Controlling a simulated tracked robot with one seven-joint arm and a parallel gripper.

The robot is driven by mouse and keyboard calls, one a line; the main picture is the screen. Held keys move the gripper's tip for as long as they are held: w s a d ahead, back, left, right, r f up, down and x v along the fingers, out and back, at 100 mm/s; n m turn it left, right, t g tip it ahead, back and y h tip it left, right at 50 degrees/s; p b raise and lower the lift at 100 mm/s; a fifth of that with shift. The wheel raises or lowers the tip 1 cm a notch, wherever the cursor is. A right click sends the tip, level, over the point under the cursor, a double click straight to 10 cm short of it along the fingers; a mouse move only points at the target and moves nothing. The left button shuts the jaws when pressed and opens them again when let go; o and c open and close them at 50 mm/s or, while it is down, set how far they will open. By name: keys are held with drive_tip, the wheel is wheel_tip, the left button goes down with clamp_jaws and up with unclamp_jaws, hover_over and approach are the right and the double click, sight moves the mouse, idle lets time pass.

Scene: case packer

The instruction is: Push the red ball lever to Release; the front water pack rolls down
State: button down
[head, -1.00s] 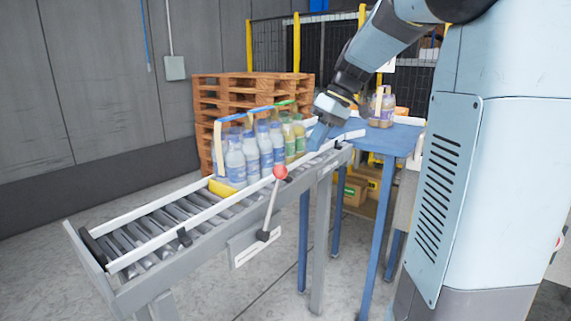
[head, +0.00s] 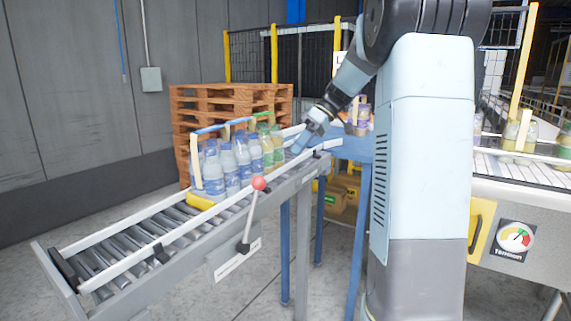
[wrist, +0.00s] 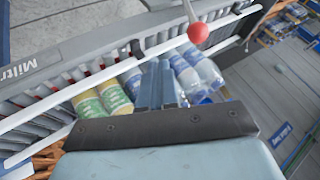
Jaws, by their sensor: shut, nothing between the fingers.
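The red ball lever (head: 258,184) stands on the near side of the roller conveyor, its rod leaning up and to the right. Its ball (wrist: 198,32) also shows in the wrist view, beyond my fingertips and to the right. The front water pack (head: 213,168), clear bottles with blue labels and a blue handle, stands upright behind the yellow stop (head: 200,202). Its bottles (wrist: 195,70) show right of my fingers in the wrist view. My gripper (head: 298,146) is shut and empty, above the conveyor's upper part, up and right of the ball and apart from it.
A green-labelled pack (head: 269,142) stands behind the water pack. The lower rollers (head: 130,241) are clear. A white plate (head: 237,262) hangs below the lever. A blue table (head: 350,147) holds another pack (head: 361,116). Stacked pallets (head: 225,105) stand behind.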

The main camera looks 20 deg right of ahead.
drive_tip(key=s+a+f, duration=0.2)
drive_tip(key=a+f, duration=0.4)
drive_tip(key=a, duration=0.3)
drive_tip(key=shift+a+f, duration=0.15)
drive_tip(key=shift+f, duration=0.15)
drive_tip(key=shift+s, duration=0.1)
